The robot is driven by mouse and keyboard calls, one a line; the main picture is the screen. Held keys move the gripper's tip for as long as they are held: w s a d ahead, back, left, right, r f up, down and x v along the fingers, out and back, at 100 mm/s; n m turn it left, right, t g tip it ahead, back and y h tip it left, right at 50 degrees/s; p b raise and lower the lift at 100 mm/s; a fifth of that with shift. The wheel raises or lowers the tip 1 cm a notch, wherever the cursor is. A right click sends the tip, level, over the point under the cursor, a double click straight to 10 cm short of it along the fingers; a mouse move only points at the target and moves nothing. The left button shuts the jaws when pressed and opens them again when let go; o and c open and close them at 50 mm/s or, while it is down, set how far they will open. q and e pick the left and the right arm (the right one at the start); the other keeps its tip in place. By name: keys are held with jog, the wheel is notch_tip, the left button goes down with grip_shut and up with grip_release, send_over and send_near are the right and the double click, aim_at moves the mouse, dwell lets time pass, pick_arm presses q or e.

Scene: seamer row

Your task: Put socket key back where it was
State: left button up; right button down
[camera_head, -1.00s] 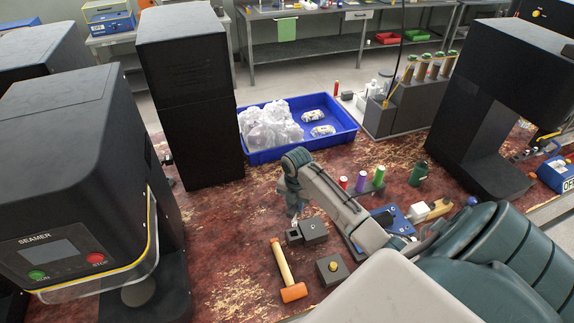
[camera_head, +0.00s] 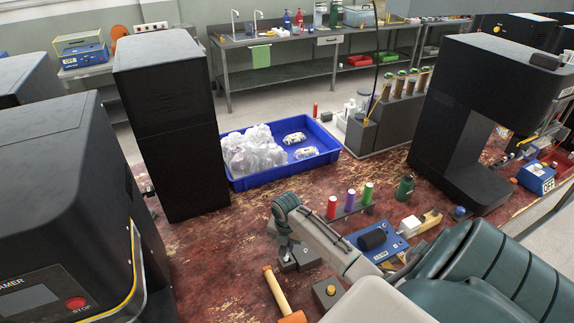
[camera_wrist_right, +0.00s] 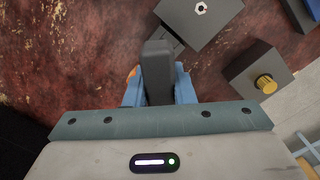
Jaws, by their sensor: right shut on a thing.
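My right gripper (camera_head: 284,247) points down beside a dark grey block with a light hexagonal socket, which shows in the right wrist view (camera_wrist_right: 200,8). The blue fingers of the gripper (camera_wrist_right: 158,92) are shut on a dark grey bar (camera_wrist_right: 158,68), which I take to be the socket key. The bar's far end comes close to the socket block; I cannot tell whether they touch. A second dark block with a yellow knob (camera_wrist_right: 265,82) stands apart to the right. It also shows in the head view (camera_head: 330,291). My left gripper is not in view.
A mallet (camera_head: 279,291) lies just in front of my gripper. A blue tray (camera_head: 335,150) with bags stands behind. Red, purple and green cylinders (camera_head: 350,199) and a blue fixture (camera_head: 384,240) stand to the right. A tall black cabinet (camera_head: 165,120) is at left.

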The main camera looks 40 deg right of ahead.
jog(key=c, duration=1.3)
grip_release()
jog(key=shift+s+a+f, duration=0.1)
jog(key=shift+s+f, duration=0.3)
jog(key=shift+f, duration=0.2)
jog(key=shift+s+f, duration=0.35)
jog(key=shift+f, duration=0.2)
jog(key=shift+o, duration=0.5)
jog(key=shift+w+d+f, duration=0.2)
jog(key=shift+w, duration=0.1)
jog(key=shift+w+d+f+g+y, duration=0.2)
jog(key=shift+w+f+g+y, duration=0.1)
jog(key=shift+w, duration=0.4)
jog(key=shift+r, duration=0.1)
jog(key=shift+s+r, duration=0.1)
jog(key=shift+r, duration=0.25)
notch_tip(320, 180, up, 4)
jog(key=shift+s+r+b, duration=0.1)
jog(key=shift+s+b, duration=0.05)
jog(key=shift+b, duration=0.7)
notch_tip(320, 180, up, 8)
jog(key=shift+f+b, duration=0.1)
jog(key=shift+b, duration=0.95)
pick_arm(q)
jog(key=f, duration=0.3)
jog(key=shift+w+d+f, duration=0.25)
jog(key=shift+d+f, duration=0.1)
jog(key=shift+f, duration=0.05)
